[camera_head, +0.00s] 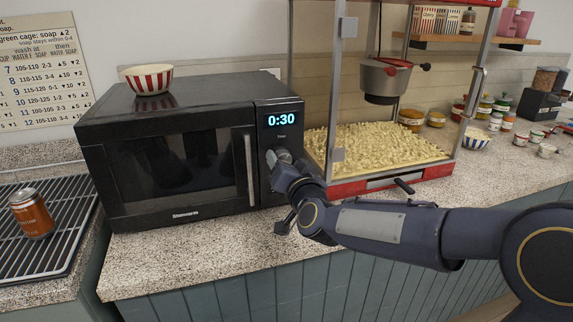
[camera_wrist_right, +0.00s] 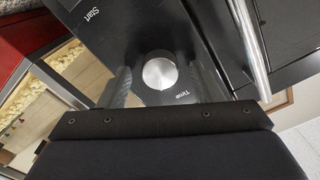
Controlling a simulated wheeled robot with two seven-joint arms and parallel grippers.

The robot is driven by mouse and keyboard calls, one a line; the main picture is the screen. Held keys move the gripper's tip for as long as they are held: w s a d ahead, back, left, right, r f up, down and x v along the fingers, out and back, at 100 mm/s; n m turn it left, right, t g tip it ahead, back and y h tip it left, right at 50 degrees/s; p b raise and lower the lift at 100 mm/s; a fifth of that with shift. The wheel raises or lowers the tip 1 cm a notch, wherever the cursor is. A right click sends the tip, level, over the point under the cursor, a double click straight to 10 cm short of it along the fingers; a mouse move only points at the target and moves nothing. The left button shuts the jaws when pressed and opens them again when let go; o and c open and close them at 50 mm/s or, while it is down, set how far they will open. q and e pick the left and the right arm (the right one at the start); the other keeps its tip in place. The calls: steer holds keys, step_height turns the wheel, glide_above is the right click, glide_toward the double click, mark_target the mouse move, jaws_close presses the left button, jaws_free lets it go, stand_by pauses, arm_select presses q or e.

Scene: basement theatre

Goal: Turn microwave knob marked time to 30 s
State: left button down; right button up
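The black microwave (camera_head: 165,200) stands on the counter, door shut. Its display (camera_head: 281,119) reads 0:30 in blue digits. In the right wrist view, the round silver knob (camera_wrist_right: 160,73) sits above the label "Time" (camera_wrist_right: 182,95), upside down in that view. My right gripper (camera_head: 280,162) is at the microwave's control panel. In the right wrist view, my right gripper (camera_wrist_right: 161,84) is open, one finger on each side of the knob, with a visible gap on both sides. The knob's pointer mark cannot be made out. My left gripper is not in view.
A red-striped bowl (camera_head: 148,82) stands on the microwave. A popcorn machine (camera_head: 385,180) with a red base stands close to its right. A can (camera_head: 32,214) stands on a dark rack at the left. Speckled counter (camera_head: 190,250) in front is clear.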

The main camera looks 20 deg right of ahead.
steer(key=s, duration=0.7)
steer(key=shift+s, duration=0.4)
steer(key=shift+d, duration=0.15)
steer(key=s+d+f+n+g+y+p, duration=0.1)
steer(key=s+f+g+p, duration=0.1)
steer(key=s, duration=0.7)
steer(key=s+d+f+n+g+y+p, duration=0.1)
steer(key=s+g+p, duration=0.3)
steer(key=s, duration=0.5)
steer(key=s+d+f+n+g+y+p, duration=0.1)
steer(key=s+f+g+p, duration=0.2)
steer(key=s+g, duration=0.3)
steer(key=s+p, duration=0.1)
steer(key=s, duration=0.3)
steer(key=shift+f+n, duration=0.3)
steer(key=shift+n, duration=0.1)
